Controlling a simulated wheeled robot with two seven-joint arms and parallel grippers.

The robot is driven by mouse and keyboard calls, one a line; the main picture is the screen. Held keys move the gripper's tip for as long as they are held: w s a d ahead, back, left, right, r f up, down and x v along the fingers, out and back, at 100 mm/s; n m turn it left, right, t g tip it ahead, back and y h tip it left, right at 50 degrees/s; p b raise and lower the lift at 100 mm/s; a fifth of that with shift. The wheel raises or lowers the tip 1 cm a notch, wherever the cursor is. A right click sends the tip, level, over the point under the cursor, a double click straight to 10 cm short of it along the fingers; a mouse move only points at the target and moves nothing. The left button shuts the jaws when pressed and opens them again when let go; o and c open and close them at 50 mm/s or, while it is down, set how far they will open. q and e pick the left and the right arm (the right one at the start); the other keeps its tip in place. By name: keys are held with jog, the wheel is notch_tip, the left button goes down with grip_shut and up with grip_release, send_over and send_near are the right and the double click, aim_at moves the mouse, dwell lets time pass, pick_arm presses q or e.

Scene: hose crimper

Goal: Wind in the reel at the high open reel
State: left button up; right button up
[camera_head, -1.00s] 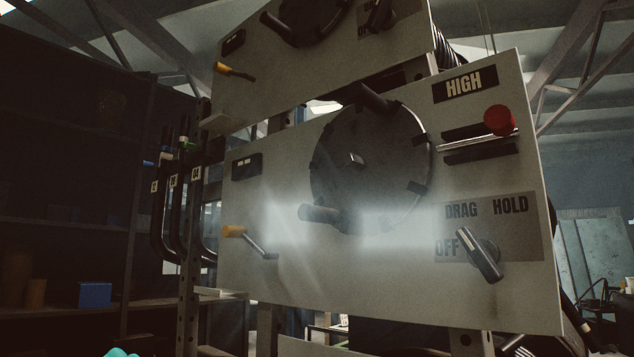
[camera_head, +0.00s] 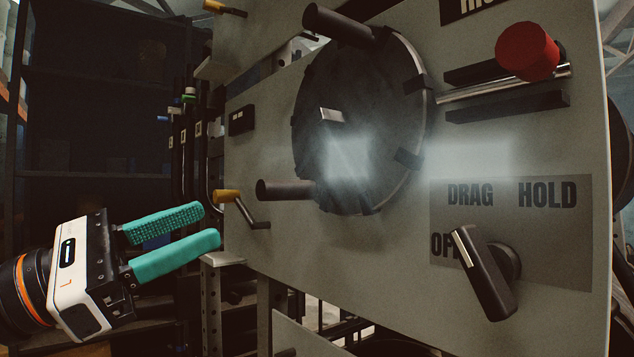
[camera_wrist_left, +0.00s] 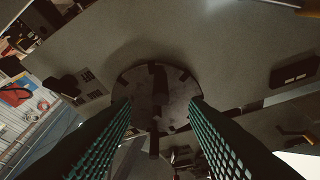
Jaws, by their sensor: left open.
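The high reel (camera_head: 350,105) is a dark round disc on a pale grey panel (camera_head: 280,250). Two dark handles stick out from it, an upper one (camera_head: 338,25) and a lower-left one (camera_head: 285,190). My left gripper (camera_head: 210,225) has teal fingers, open and empty, left of the panel and apart from the lower handle. In the left wrist view the reel (camera_wrist_left: 150,90) shows beyond and between the two fingers (camera_wrist_left: 160,105). The HIGH label is mostly cut off at the top. My right gripper is in neither view.
A red ball knob (camera_head: 527,52) on a rod is right of the reel. A selector knob (camera_head: 485,270) has its white-marked end over the OFF label. A yellow-ended crank (camera_head: 228,196) sits at the panel's lower left. Dark shelves (camera_head: 90,120) stand behind.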

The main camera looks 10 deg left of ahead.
aim_at(281, 190)
pick_arm(q)
jog(key=w+d+r+p, duration=0.1)
jog(key=d+r+p, duration=0.1)
jog(key=shift+w+r+p, duration=0.1)
jog(key=shift+w+p, duration=0.25)
jog(key=shift+w, duration=0.05)
jog(key=p+x, duration=0.1)
jog(key=x, duration=0.1)
jog(key=p+x, duration=0.1)
jog(key=x, duration=0.3)
jog(key=shift+w+d+p, duration=0.2)
jog(key=shift+d+p, duration=0.05)
jog(key=shift+p, duration=0.15)
jog(key=shift+w+d, duration=0.45)
jog(key=shift+c, duration=0.2)
grip_shut()
